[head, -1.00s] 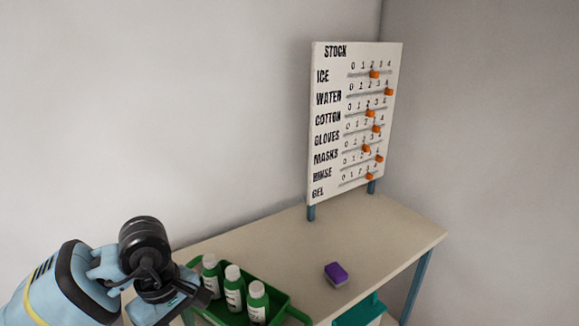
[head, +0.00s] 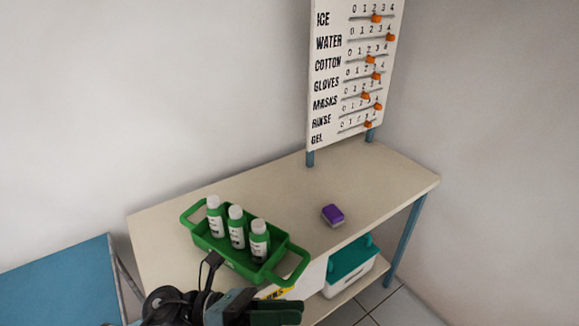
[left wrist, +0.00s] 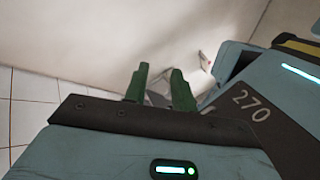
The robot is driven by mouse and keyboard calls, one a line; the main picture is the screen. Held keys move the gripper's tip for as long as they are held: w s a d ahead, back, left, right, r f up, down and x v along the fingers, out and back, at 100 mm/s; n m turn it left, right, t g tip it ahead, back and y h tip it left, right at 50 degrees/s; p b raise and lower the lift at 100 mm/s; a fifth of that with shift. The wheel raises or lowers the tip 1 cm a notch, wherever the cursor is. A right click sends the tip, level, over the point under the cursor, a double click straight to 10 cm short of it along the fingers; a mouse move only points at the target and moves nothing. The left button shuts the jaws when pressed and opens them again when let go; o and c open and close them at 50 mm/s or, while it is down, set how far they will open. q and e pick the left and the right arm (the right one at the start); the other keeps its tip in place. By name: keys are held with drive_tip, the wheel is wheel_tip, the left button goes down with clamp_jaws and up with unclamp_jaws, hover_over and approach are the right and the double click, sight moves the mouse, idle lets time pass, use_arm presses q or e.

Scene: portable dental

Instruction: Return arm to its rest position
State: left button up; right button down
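My left arm comes in at the bottom of the head view. Its left gripper (head: 277,312) has dark green fingers and sits low in front of the table's near edge, below the green tray. The left wrist view shows its two green fingers (left wrist: 160,86) apart, with nothing held between them. My right gripper is in neither view.
The table (head: 375,190) carries a green tray (head: 207,243) with three white-capped bottles (head: 237,228), a purple block (head: 333,215) and the stock board (head: 335,75). A teal-lidded box (head: 350,262) is on the lower shelf. A blue surface (head: 60,285) lies left.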

use_arm(q)
drive_tip(key=w+a+f+n+t+y, duration=0.1)
drive_tip(key=a+f+n+t+y, duration=0.6)
drive_tip(key=n, duration=1)
drive_tip(key=w+a+f+n+t+y, duration=0.1)
drive_tip(key=a+f+n+t+y, duration=0.7)
drive_tip(key=n, duration=0.9)
drive_tip(key=s+a+f+n+g+y, duration=0.1)
drive_tip(key=s+a+f+n+g, duration=0.1)
drive_tip(key=s+f+n, duration=0.3)
drive_tip(key=s+a+f+n+g+y, duration=0.1)
drive_tip(key=s+f+n, duration=0.4)
drive_tip(key=s+f, duration=0.6)
drive_tip(key=shift+s+a+g+y, duration=0.2)
drive_tip(key=shift+a+g+y, duration=0.2)
drive_tip(key=shift+a+g, duration=0.5)
drive_tip(key=shift+s+d, duration=0.1)
drive_tip(key=shift+d, duration=0.05)
